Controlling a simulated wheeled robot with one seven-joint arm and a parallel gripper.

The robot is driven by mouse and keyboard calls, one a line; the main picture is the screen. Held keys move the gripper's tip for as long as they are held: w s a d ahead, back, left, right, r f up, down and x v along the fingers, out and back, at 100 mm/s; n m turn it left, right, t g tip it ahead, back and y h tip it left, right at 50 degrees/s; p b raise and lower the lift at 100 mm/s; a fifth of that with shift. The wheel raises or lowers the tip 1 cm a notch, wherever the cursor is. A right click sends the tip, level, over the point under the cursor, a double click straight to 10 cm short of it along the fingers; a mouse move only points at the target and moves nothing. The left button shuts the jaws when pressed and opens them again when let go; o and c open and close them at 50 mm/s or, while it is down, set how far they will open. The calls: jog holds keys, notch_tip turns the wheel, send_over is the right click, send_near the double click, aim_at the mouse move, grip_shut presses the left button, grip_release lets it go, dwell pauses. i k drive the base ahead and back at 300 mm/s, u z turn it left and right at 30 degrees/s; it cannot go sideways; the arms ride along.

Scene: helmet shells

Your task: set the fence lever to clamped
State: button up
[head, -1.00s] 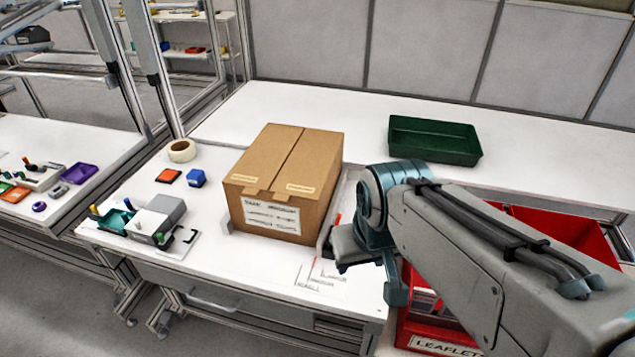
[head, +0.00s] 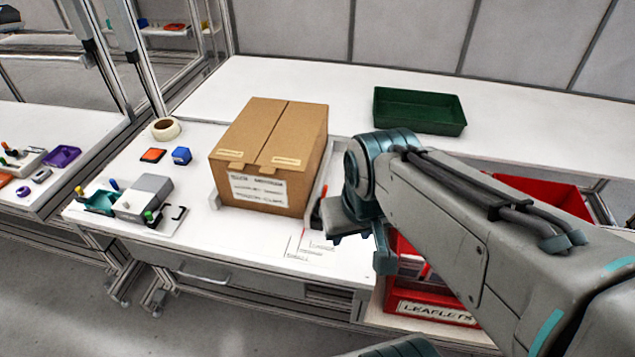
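A closed cardboard box (head: 268,150) with a white label stands on the white bench. A pale grey fence rail (head: 325,180) runs along its right side. At the rail's near end is a small dark part with a red tip (head: 318,212), which may be the fence lever; my arm partly covers it, and its setting cannot be read. My gripper (head: 365,248) points down just right of this part, above the bench's front right area. I cannot tell whether its fingers are open or touching anything.
Red bins (head: 430,308), one labelled LEAFLETS, stand right of the bench, partly behind my arm. A green tray (head: 420,110) sits at the back. A tape roll (head: 166,129), a blue block (head: 181,156) and a grey device (head: 148,195) lie left. The front middle holds printed markings.

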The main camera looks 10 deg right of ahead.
aim_at(324, 195)
jog(key=k, duration=1.25)
jog(key=u, duration=0.7)
jog(key=i, duration=1.45)
jog(key=z, duration=0.75)
jog(key=i, duration=0.75)
jog(key=z, duration=0.75)
jog(key=k, duration=0.1)
jog(key=z, duration=0.1)
